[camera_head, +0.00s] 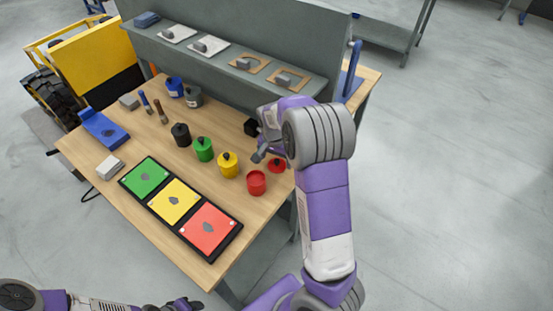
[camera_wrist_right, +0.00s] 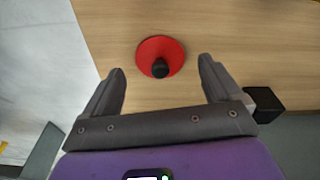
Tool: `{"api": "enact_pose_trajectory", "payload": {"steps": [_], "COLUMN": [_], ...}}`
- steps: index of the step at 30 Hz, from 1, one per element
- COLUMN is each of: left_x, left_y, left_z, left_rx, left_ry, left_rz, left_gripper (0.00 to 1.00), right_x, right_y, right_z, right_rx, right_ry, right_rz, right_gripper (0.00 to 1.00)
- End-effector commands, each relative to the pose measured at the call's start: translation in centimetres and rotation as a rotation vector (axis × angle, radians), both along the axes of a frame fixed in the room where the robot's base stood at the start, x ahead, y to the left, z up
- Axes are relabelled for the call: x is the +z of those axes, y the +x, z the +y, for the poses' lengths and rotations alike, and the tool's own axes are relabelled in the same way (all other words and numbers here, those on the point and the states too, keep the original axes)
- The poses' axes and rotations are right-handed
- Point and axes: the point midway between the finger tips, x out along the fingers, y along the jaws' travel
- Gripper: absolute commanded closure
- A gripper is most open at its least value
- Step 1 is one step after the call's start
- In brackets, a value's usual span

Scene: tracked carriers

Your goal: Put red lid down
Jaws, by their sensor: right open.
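The red lid (camera_head: 277,166), a disc with a black knob, lies on the table beside the open red canister (camera_head: 256,183). In the right wrist view the red lid (camera_wrist_right: 151,46) lies flat on the wood, just beyond the fingertips. My right gripper (camera_head: 264,152) is over the table's right side, close to the lid. Its fingers are apart in the right wrist view (camera_wrist_right: 161,70), with nothing between them. My left gripper (camera_head: 182,304) shows only partly at the bottom edge, away from the table; its jaw state is unclear.
Yellow (camera_head: 228,165), green (camera_head: 203,149) and black (camera_head: 181,134) canisters with knobbed lids stand in a row. A tray of coloured panels (camera_head: 240,229) lies in front. A small black block (camera_wrist_right: 266,104) is beside my right finger. A grey shelf (camera_head: 230,55) runs behind.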

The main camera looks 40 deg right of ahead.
Motion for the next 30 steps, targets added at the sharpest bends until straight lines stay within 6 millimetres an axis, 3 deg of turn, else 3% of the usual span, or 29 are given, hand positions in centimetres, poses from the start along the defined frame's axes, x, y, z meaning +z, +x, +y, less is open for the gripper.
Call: {"api": "enact_pose_trajectory", "payload": {"steps": [6, 13, 18, 30], "left_x": [2.0, 3.1, 3.3, 3.3], "left_y": [0.0, 0.0, 0.0, 0.0], "left_z": [0.0, 0.0, 0.0, 0.0], "left_rx": [0.000, 0.000, 0.000, 0.000], "left_ry": [0.000, 0.000, 0.000, 0.000], "left_rz": [0.000, 0.000, 0.000, 0.000], "left_gripper": [0.57, 0.57, 0.57, 0.57], "right_x": [5.4, 9.1, 10.2, 10.3], "right_y": [-0.1, -0.4, -0.6, -0.6], "right_z": [0.5, 1.0, 1.1, 1.1], "right_rx": [0.002, 0.001, 0.000, 0.000], "right_ry": [0.000, 0.000, 0.000, 0.000], "right_rz": [-0.006, -0.002, 0.000, 0.000], "right_gripper": [0.08, 0.08, 0.08, 0.08]}}
